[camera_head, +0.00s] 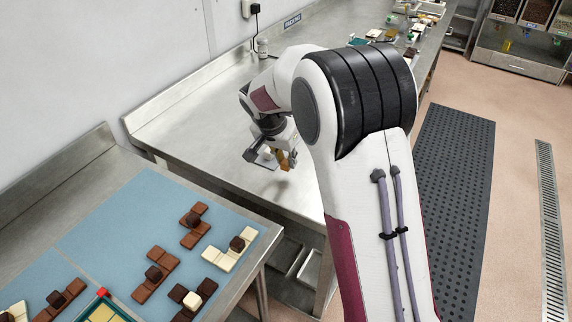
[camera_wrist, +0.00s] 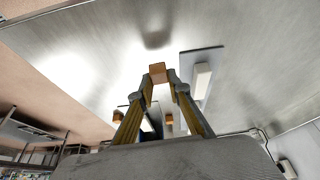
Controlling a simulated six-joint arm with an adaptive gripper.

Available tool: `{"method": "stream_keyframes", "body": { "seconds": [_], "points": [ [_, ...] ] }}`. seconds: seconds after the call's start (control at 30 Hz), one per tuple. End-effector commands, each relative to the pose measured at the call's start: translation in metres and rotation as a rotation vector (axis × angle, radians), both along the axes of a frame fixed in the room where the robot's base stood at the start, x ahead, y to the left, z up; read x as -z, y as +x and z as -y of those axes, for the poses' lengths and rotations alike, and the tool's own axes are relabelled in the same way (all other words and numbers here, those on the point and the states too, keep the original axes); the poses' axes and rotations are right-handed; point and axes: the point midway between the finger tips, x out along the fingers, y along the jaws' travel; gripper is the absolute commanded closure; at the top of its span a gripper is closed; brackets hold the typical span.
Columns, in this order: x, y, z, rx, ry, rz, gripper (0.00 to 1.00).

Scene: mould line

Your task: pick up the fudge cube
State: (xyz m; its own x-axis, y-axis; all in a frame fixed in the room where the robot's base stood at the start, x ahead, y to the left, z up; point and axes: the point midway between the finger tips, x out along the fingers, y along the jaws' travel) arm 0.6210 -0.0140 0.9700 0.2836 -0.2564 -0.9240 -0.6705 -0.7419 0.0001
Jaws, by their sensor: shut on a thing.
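The fudge cube (camera_wrist: 157,68) is a small orange-brown block between my fingertips in the wrist view. My gripper (camera_wrist: 157,82) is shut on it, with a finger pad against each side. In the head view my gripper (camera_head: 285,162) is over the bare steel bench (camera_head: 205,130), left of my arm. The cube is hard to tell from the yellowish-brown fingers there. I cannot tell how far the cube is above the bench.
A grey plate with a pale block (camera_wrist: 202,78) lies beside the cube in the wrist view. Chocolate pieces (camera_head: 193,220) and a blue mat (camera_head: 125,205) are on the nearer table. Much of the steel bench is clear.

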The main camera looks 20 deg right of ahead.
Motion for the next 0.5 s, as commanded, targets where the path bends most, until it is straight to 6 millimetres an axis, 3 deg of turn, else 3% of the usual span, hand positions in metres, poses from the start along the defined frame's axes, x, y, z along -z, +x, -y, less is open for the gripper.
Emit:
{"method": "stream_keyframes", "body": {
  "seconds": [0.23,0.5],
  "points": [
    [-0.039,0.001,0.000,0.000,0.001,0.005,0.93],
    [-0.065,0.000,0.000,0.001,0.000,0.002,0.93]
  ]
}}
